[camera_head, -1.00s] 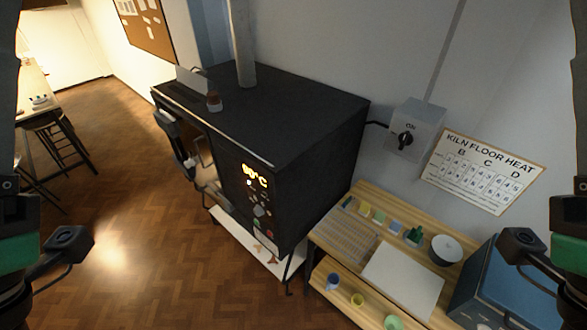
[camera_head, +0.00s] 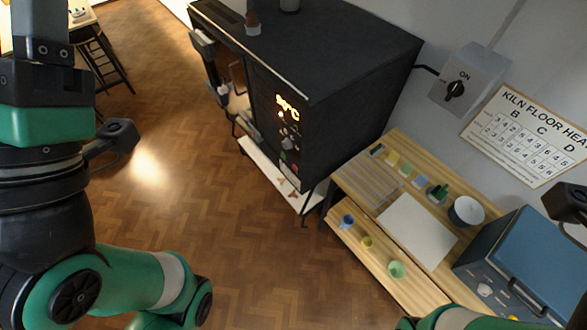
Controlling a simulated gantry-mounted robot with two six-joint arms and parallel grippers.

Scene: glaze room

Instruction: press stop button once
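The dark kiln (camera_head: 335,45) stands in the upper middle of the head view. Its front panel has a lit orange temperature display (camera_head: 287,105). Below the display are several small buttons, including a green button (camera_head: 284,156) and a red button (camera_head: 295,167) near the panel's bottom. Their labels are too small to read, so I cannot tell which is stop. My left gripper (camera_head: 40,30) is at the upper left, well apart from the kiln, and its fingertips are not clearly shown. My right gripper is outside the picture; only parts of my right arm show at the right and bottom edges.
A wooden bench (camera_head: 350,205) with cups, tiles and a white board (camera_head: 417,232) is right of the kiln. A blue box (camera_head: 540,260) stands at the lower right. A wall switch (camera_head: 455,90) reads ON.

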